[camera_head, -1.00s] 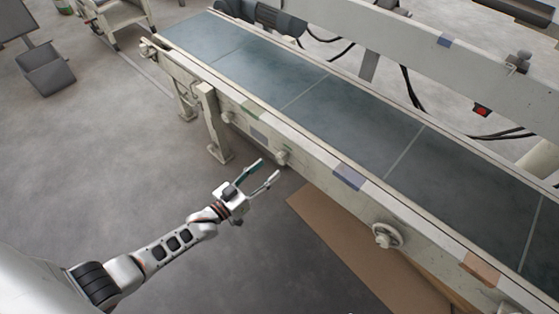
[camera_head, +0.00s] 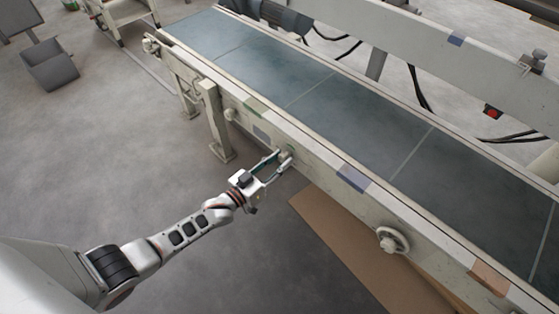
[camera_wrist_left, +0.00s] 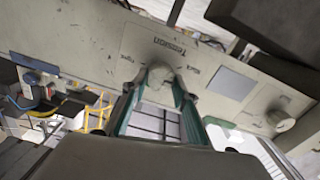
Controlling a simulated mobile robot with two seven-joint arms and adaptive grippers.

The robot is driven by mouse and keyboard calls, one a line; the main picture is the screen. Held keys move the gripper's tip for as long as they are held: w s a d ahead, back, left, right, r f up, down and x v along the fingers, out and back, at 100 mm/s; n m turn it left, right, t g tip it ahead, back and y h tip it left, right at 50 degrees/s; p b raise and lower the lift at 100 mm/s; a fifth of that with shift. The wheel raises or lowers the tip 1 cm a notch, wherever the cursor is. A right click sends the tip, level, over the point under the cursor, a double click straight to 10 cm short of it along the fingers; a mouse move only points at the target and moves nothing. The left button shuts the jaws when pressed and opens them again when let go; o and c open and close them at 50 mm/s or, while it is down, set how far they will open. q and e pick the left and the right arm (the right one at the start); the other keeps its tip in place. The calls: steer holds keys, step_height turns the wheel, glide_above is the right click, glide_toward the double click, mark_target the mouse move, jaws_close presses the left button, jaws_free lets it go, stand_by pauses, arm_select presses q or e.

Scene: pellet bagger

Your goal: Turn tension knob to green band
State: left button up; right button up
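The tension knob (camera_wrist_left: 160,74) is a pale round knob on the cream side panel of the conveyor, with lettering reading like TENSION above it in the left wrist view. In the head view the knob (camera_head: 286,154) sits on the conveyor's near side, partly covered by my fingers. My left gripper (camera_head: 283,158) reaches it with fingers on either side. In the left wrist view the green-lined fingers (camera_wrist_left: 161,84) are spread, with the knob between their tips; firm contact is not clear. No green band is legible around the knob. My right gripper is out of view.
The conveyor's belt (camera_head: 340,105) runs diagonally above the panel. A handwheel (camera_head: 391,240) sticks out further right and another small knob (camera_head: 229,114) further left. A support leg (camera_head: 216,125) stands left of my gripper. A brown board (camera_head: 345,235) lies below. Open floor is at left.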

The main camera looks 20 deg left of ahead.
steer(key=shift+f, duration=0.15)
arm_select(q)
steer(key=shift+m, duration=0.5)
steer(key=m+b, duration=0.1)
steer(key=m, duration=0.2)
steer(key=shift+s+f, duration=0.1)
steer(key=shift+f, duration=0.05)
steer(key=shift+d+m+b, duration=0.1)
steer(key=shift+m+b, duration=0.2)
steer(key=shift+m, duration=0.6)
steer(key=m+b, duration=0.1)
steer(key=m, duration=0.2)
steer(key=shift+m, duration=0.4)
steer(key=m, duration=0.4)
steer(key=shift+d, duration=0.1)
steer(key=m, duration=0.5)
steer(key=shift+m, duration=0.4)
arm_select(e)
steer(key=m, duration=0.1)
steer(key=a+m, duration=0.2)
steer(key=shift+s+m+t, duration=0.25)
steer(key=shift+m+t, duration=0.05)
